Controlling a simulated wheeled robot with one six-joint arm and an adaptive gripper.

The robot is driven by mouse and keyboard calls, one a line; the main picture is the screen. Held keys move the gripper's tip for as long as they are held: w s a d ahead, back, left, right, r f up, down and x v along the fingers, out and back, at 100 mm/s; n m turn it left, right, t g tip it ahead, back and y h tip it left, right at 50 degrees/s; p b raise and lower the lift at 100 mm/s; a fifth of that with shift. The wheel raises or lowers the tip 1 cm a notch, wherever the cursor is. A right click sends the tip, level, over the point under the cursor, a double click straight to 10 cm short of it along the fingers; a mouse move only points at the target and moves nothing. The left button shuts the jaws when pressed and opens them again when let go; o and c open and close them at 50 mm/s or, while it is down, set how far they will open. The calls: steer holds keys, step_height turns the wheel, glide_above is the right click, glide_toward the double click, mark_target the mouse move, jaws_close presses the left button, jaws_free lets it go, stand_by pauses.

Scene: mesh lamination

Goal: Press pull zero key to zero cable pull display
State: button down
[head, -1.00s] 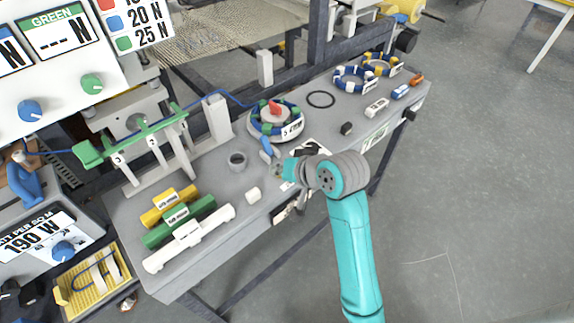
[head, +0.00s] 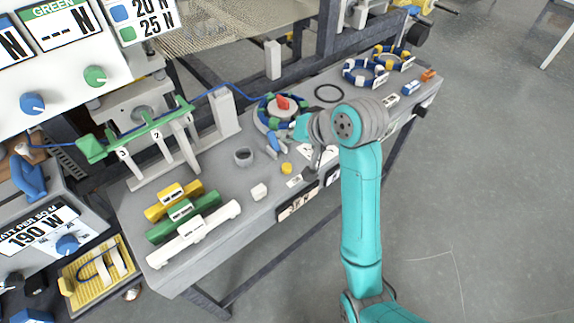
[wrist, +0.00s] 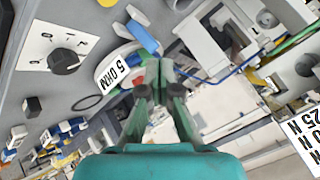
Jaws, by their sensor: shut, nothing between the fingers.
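A small round yellow button (head: 286,168), possibly the pull zero key, sits on the bench top near its front edge. Part of a yellow thing (wrist: 107,2) shows at the top edge of the wrist view. The GREEN display (head: 70,32) reads dashes and N.
A dark rotary knob (wrist: 65,62) on a white plate is beside the ring.

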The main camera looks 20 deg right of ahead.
mark_target(289, 167)
steer(key=shift+f, duration=4.2)
steer(key=shift+f, duration=0.15)
steer(key=shift+f, duration=0.25)
steer(key=shift+f, duration=0.55)
steer(key=shift+r, duration=1)
steer(key=shift+r, duration=2.5)
